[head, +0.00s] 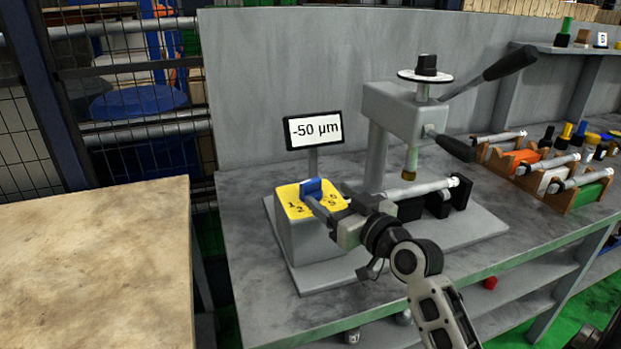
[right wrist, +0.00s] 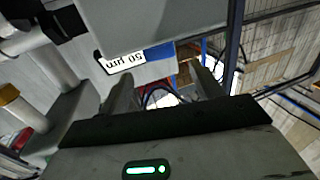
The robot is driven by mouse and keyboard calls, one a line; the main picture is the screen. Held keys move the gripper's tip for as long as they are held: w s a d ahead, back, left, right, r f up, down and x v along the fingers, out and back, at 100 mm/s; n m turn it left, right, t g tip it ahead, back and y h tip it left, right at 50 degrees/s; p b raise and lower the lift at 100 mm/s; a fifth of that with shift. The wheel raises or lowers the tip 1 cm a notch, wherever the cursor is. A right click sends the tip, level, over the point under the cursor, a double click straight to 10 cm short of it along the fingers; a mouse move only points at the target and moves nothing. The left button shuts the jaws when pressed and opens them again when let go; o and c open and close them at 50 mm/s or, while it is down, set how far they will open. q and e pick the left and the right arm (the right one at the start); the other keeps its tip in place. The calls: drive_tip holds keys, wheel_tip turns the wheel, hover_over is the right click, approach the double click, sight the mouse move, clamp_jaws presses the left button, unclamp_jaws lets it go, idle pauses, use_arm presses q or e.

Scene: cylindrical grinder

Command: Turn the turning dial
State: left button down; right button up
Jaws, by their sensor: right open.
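The turning dial is a yellow plate with black numbers (head: 293,207) and a blue knob (head: 312,188), on top of a grey box (head: 318,243). A small display (head: 314,130) behind it reads -50 µm. My right gripper (head: 331,203) is close to the knob on its near right side, its fingers pointing at the dial and partly covering the plate. In the right wrist view its two fingers (right wrist: 163,90) are apart, with the blue knob (right wrist: 160,58) beyond the gap between them. I cannot tell whether a finger touches the knob. My left gripper is not in view.
A grey press-like machine (head: 405,112) with black-handled levers stands right of the dial, over a horizontal cylinder (head: 425,190). Wooden racks with parts (head: 545,172) stand further right. An empty stone-like tabletop (head: 95,265) is at left.

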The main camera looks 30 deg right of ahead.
sight(313, 185)
drive_tip(key=w, duration=0.7)
drive_tip(key=shift+w+a, duration=0.1)
drive_tip(key=shift+w, duration=0.2)
drive_tip(key=shift+f, duration=0.1)
drive_tip(key=c, duration=1)
